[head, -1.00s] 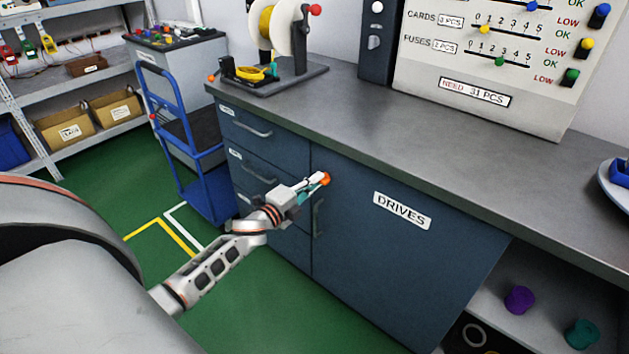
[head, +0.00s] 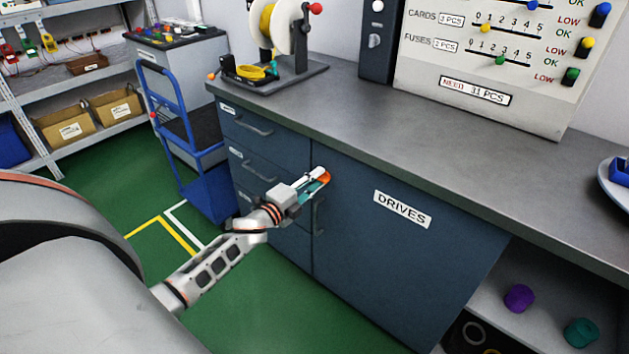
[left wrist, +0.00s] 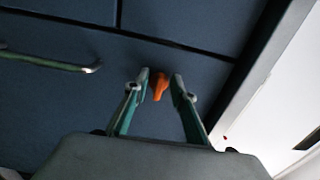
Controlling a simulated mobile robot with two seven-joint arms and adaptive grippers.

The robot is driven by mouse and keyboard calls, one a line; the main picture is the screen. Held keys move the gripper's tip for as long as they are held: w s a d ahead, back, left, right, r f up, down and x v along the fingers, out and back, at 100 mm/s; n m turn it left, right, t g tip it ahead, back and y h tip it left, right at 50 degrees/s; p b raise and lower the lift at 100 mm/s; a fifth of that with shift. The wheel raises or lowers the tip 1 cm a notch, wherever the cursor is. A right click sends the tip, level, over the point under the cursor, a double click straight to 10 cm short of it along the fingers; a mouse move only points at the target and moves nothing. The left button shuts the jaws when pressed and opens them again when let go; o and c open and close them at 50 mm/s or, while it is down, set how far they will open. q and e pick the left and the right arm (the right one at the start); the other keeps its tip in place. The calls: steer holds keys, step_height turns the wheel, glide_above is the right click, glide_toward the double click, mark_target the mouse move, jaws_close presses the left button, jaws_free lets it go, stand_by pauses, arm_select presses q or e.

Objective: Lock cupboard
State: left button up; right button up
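The dark blue cupboard door (head: 400,255) carries a DRIVES label (head: 402,209) and looks shut. An orange key or knob (head: 324,178) sits at its upper left corner; it also shows in the left wrist view (left wrist: 159,85). My left gripper (head: 316,183) is at this orange piece, with one finger on each side. In the left wrist view my left gripper (left wrist: 160,78) has its fingertips apart, with small gaps beside the orange piece. The door's vertical handle (head: 318,216) is just below the gripper. My right gripper is out of view.
Drawers with bar handles (head: 253,124) adjoin the door on the left. The grey worktop (head: 400,130) overhangs above, holding a spool stand (head: 285,80). A blue trolley (head: 200,165) stands left. Open shelving (head: 545,270) is at right. The green floor in front is clear.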

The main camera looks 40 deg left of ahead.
arm_select(q)
steer(key=s+a, duration=0.1)
steer(key=s, duration=1.1)
